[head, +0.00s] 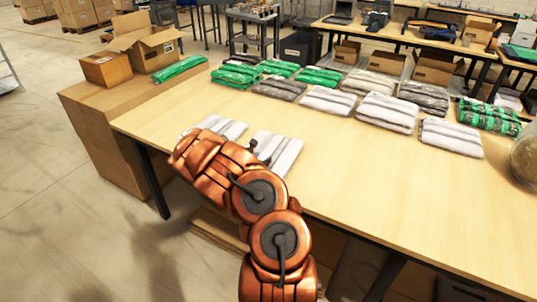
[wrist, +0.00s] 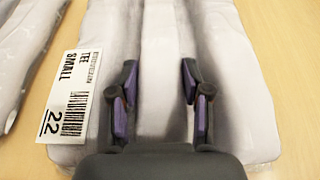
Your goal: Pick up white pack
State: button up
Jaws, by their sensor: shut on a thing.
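The white pack (wrist: 222,60) fills most of the wrist view, with a label (wrist: 70,97) reading "TEE SMALL 22" on its left side. My gripper (wrist: 160,82) is shut on the pack's middle fold, one finger on each side. In the head view the same white pack (head: 287,157) is at the table's near edge, partly hidden by my arm. I cannot tell whether it touches the table. A second white pack (head: 234,130) lies just left of it and shows at the left of the wrist view (wrist: 22,35).
The table (head: 350,175) has clear room between the near packs and the rows of white, grey and green packs behind. A grey pack (head: 280,88) lies in those rows. Cardboard boxes (head: 107,69) stand at the left, beside a green pack (head: 180,68).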

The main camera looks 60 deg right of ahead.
jog(key=c, duration=0.4)
jog(key=shift+r, duration=0.15)
